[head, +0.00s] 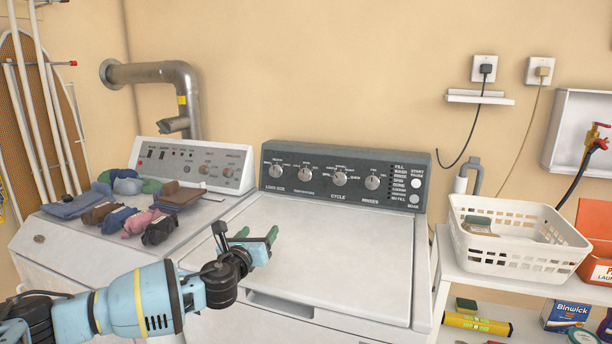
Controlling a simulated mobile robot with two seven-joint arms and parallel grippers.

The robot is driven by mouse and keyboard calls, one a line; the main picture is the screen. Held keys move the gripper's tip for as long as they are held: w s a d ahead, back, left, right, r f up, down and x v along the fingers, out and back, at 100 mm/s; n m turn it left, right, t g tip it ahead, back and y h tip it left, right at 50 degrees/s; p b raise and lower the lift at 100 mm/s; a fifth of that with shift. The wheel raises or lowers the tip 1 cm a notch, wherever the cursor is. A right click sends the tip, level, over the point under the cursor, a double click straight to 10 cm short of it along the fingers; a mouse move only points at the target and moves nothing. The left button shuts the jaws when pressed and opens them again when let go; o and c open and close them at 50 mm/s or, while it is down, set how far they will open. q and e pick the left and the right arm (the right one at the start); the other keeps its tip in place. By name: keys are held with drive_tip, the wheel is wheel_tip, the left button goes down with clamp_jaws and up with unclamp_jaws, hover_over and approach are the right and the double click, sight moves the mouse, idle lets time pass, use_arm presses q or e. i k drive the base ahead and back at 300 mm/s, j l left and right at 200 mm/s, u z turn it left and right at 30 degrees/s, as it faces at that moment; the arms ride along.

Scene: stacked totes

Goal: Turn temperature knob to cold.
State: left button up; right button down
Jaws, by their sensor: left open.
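The washer's dark control panel (345,175) stands at the back of the white washer (340,255). It carries a row of round silver knobs. The temperature knob (306,175) is the second from the left, right of the load size knob (277,171) and left of the cycle knob (339,179). Its setting marks are too small to read. My right gripper is not in view.
The dryer (60,235) at left bears folded and rolled clothes (125,205). A white shelf at right holds a white basket (510,240) and an orange box (597,230).

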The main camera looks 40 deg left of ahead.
sight(305, 175)
drive_tip(key=i+j, duration=0.35)
drive_tip(key=i, duration=0.2)
drive_tip(key=i+j, duration=0.35)
drive_tip(key=i, duration=0.2)
